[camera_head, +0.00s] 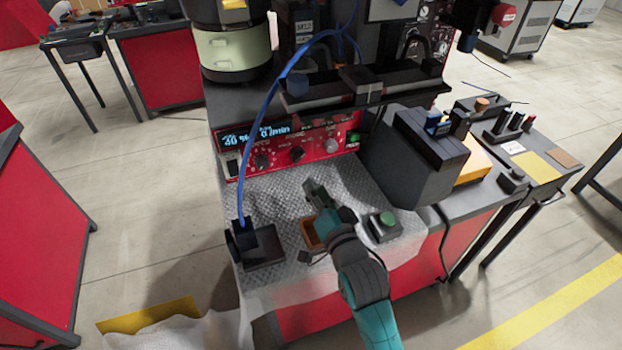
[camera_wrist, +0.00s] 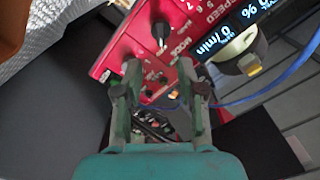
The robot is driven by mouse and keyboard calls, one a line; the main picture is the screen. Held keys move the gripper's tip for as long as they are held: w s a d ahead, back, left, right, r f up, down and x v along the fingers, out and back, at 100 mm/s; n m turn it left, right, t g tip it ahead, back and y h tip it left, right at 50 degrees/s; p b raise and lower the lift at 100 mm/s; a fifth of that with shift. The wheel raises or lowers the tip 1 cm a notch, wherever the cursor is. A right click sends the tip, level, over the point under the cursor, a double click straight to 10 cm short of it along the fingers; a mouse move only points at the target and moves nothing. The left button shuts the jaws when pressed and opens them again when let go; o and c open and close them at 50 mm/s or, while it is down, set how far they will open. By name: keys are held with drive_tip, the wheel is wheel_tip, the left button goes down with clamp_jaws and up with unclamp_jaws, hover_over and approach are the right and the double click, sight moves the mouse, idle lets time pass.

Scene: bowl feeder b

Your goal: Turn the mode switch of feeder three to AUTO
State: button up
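The red control panel (camera_head: 285,165) of the feeder has a lit blue display (camera_head: 255,136) and a row of dark knobs. In the wrist view, a black knob with a white mark (camera_wrist: 160,33) sits beside the lettering MODE. It seems to be the panel's middle knob (camera_head: 297,153) in the head view. The setting it points at is too small to read. My gripper (camera_head: 314,190) is in front of the panel, above the textured mat. In the wrist view my gripper (camera_wrist: 160,75) has its two fingers spread, with nothing held between them. The knob appears beyond the fingertips, apart from them.
A blue cable (camera_head: 262,125) arcs over the panel's left side to a black block (camera_head: 262,245). A brown tray (camera_head: 311,232) and a green button box (camera_head: 384,226) lie near my gripper. A dark box (camera_head: 415,160) stands right of the panel. The mat has free room at left.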

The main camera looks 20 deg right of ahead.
drive_tip(key=shift+s, duration=0.7)
drive_tip(key=s+f+n+g, duration=0.1)
drive_tip(key=s+f+n, duration=0.35)
drive_tip(key=s, duration=1.05)
drive_tip(key=s+f+n+g, duration=0.15)
drive_tip(key=s+f, duration=0.55)
drive_tip(key=s, duration=0.9)
drive_tip(key=s+r+n, duration=0.2)
drive_tip(key=s+n, duration=0.1)
drive_tip(key=s, duration=0.7)
drive_tip(key=shift+g, duration=0.35)
drive_tip(key=shift+r, duration=0.1)
